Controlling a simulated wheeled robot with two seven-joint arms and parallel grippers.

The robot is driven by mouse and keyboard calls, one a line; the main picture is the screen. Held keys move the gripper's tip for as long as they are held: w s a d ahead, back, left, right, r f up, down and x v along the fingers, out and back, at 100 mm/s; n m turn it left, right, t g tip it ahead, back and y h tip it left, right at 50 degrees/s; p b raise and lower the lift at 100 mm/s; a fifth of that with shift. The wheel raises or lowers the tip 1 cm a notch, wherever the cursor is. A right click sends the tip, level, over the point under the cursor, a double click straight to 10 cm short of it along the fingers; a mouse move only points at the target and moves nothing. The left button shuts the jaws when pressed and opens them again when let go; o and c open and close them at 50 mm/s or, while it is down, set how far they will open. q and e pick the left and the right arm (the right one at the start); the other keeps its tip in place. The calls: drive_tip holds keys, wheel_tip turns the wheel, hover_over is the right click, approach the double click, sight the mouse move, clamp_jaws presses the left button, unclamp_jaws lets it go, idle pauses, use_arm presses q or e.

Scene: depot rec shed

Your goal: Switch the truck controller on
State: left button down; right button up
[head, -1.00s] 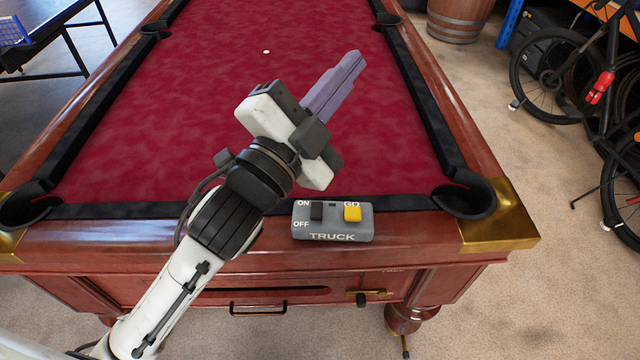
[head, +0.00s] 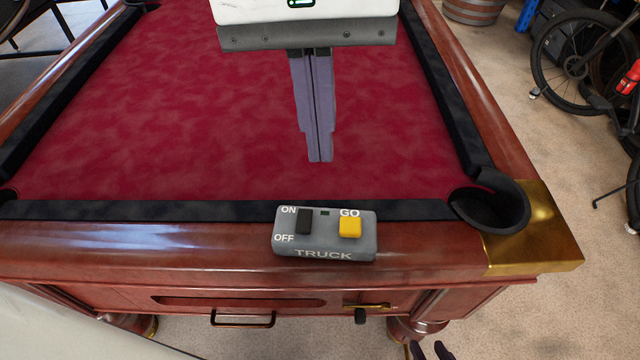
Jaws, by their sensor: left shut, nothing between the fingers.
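The grey truck controller (head: 325,245), marked TRUCK, lies on the wooden front rail of the pool table. Its black switch (head: 304,222) is beside the ON and OFF labels; I cannot tell which way it is tipped. A yellow GO button (head: 350,227) is to its right. A small dark window (head: 325,212) between them looks unlit. My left gripper (head: 320,160) is shut and empty, pointing down above the red cloth, beyond the controller and apart from it. My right gripper (head: 429,349) shows only its fingertips at the bottom edge, spread apart.
The pool table cloth (head: 180,130) is clear around the gripper. A black corner pocket (head: 490,210) and brass corner (head: 535,230) are right of the controller. A bicycle (head: 575,65) and a barrel (head: 472,11) stand on the floor beyond.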

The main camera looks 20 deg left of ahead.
use_arm(q)
drive_tip(key=shift+w+a+r+t+y, duration=0.1)
drive_tip(key=shift+w+a+r+y, duration=0.1)
drive_tip(key=shift+a, duration=0.2)
drive_tip(key=shift+w+a+r+t+y, duration=0.1)
drive_tip(key=shift+w+a+y, duration=0.1)
drive_tip(key=shift+a, duration=0.25)
drive_tip(key=shift+w+a+r+t+y, duration=0.1)
drive_tip(key=shift+w+a+r, duration=0.1)
drive_tip(key=shift+a, duration=0.2)
drive_tip(key=shift+f, duration=0.2)
approach(305, 212)
wheel_tip(305, 212, down, 6)
drive_tip(key=shift+f, duration=0.2)
